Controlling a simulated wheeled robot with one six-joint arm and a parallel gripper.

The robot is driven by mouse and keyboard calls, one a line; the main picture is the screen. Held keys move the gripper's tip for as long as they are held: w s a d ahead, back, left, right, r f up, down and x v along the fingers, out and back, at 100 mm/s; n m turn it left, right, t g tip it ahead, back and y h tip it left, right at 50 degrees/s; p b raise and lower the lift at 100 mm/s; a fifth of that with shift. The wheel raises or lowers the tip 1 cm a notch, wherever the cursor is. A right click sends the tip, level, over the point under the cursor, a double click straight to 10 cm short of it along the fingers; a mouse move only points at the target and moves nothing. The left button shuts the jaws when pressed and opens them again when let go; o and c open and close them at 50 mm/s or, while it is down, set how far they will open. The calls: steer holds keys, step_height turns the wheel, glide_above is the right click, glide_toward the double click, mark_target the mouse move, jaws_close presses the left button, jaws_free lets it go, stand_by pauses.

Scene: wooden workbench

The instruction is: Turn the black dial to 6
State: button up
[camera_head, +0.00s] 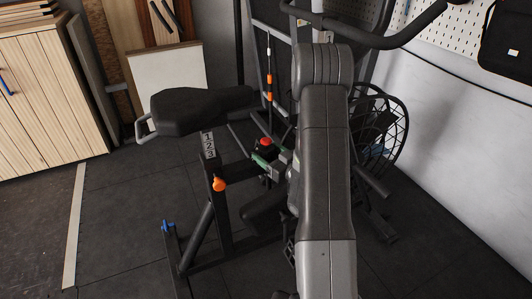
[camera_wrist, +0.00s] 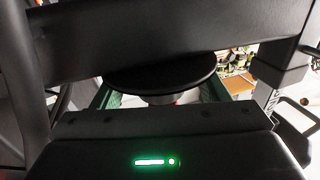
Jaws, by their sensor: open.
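A round black dial (camera_wrist: 160,75) shows edge-on in the wrist view, just beyond my gripper's body, with a paler stem below it. My gripper (camera_head: 272,158) is beside the exercise bike's frame in the head view, close to a small red and black part (camera_head: 265,144). Its green fingers are apart, and in the wrist view they lie on either side of the dial's stem. I cannot tell whether they touch it. The dial's face, numbers and pointer are hidden.
The exercise bike's black seat (camera_head: 200,108) and orange knob (camera_head: 219,184) are left of my arm. A dark frame bar (camera_wrist: 150,35) crosses close above the dial in the wrist view. A fan cage (camera_head: 385,130) stands to the right. Open floor (camera_head: 120,220) lies left.

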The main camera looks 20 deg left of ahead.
steer(key=shift+x, duration=0.75)
steer(key=c, duration=1)
steer(key=shift+f+m+t+b, duration=0.1)
steer(key=shift+m+t+b, duration=0.25)
steer(key=shift+b, duration=0.3)
steer(key=shift+s+a+f+m+t+h+b, duration=0.1)
steer(key=shift+m+t+h+b, duration=0.45)
steer(key=shift+t+h+b, duration=0.25)
steer(key=shift+m+t+h+b, duration=0.4)
steer(key=shift+m+t+b, duration=0.2)
steer(key=shift+t+b, duration=0.25)
steer(key=shift+m+t+h+b, duration=1.5)
steer(key=shift+m+t+h, duration=0.3)
steer(key=shift+h, duration=0.3)
steer(key=shift+r+h, duration=0.25)
steer(key=shift+h, duration=0.05)
